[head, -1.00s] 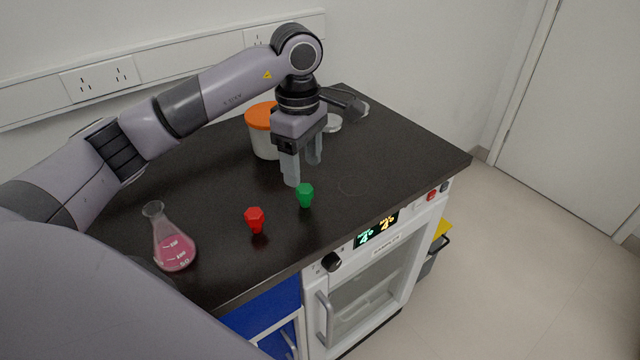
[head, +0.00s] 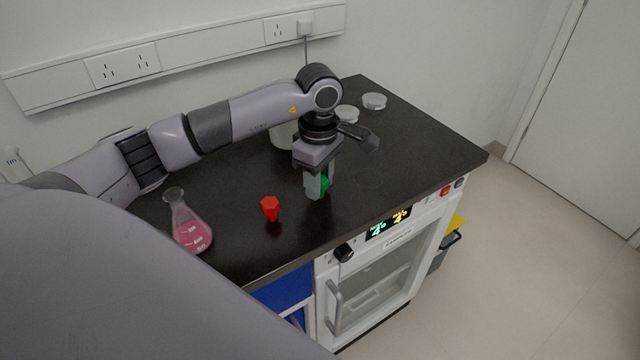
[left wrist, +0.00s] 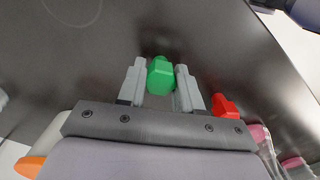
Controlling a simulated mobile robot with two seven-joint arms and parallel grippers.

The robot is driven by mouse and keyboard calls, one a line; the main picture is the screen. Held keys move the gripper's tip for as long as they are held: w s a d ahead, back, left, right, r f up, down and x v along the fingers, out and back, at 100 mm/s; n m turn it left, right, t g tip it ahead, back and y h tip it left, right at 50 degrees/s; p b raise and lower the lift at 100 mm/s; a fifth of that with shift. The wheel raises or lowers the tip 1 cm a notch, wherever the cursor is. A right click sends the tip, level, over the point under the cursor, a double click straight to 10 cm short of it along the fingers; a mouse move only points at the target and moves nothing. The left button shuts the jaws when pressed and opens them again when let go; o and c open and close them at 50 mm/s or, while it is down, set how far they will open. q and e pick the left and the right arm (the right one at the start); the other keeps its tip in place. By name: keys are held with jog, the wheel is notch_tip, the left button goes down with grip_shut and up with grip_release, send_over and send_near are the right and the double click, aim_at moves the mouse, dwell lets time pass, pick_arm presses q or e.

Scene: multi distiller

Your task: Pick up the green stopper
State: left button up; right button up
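The green stopper (head: 325,184) is between the fingers of my left gripper (head: 319,186), over the dark bench top. In the left wrist view the green stopper (left wrist: 160,75) fills the gap between the two grey fingertips of my left gripper (left wrist: 161,82), with a finger against each side. The gripper points down and looks shut on it. In the head view a finger hides part of the stopper, and I cannot tell if its lower end touches the bench. My right gripper is in neither view.
A red stopper (head: 270,208) stands left of the gripper, and a flask of pink liquid (head: 190,228) farther left. A white tub (head: 283,136) is behind my arm. Round lids (head: 374,101) lie at the back. The bench's front right is clear.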

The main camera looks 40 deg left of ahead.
pick_arm(q)
jog(key=c, duration=0.4)
jog(key=shift+r, duration=0.15)
